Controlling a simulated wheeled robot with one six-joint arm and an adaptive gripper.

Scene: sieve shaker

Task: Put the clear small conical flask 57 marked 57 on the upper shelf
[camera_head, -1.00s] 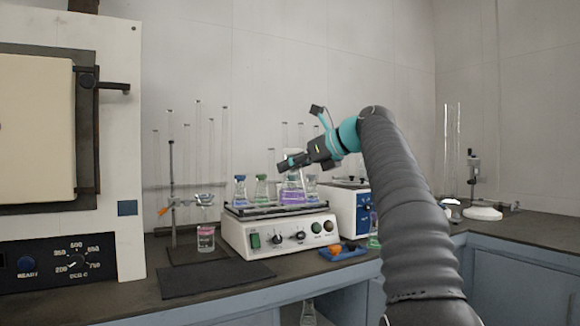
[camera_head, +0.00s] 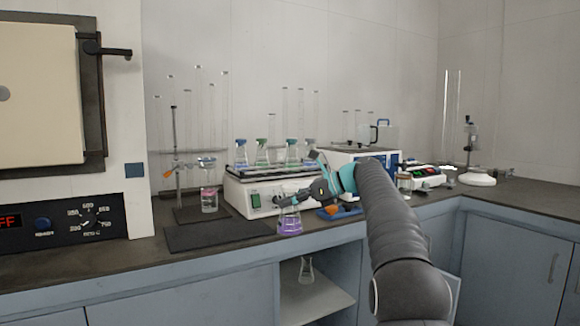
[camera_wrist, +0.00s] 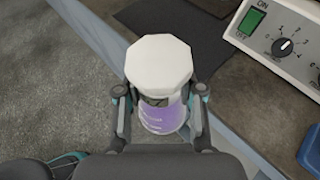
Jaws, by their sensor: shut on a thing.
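My gripper (camera_head: 291,197) is shut on a small conical flask with purple contents (camera_head: 289,223). It holds the flask upright, in front of the shaker and by the counter's front edge. In the wrist view the flask (camera_wrist: 163,117) sits between the two fingers below a white, many-sided top. I cannot read a number 57 on it. An open cabinet under the counter shows a pale shelf (camera_head: 322,303). A clear conical flask (camera_head: 306,270) stands in that cabinet; its marking is too small to read.
The white shaker (camera_head: 240,199) carries several flasks with coloured contents. A glass with pinkish contents (camera_head: 209,198) stands left of it, near a dark mat (camera_head: 212,235). A blue tray (camera_head: 330,214) lies to the right. The counter edge and cabinet doors (camera_head: 520,250) bound the space.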

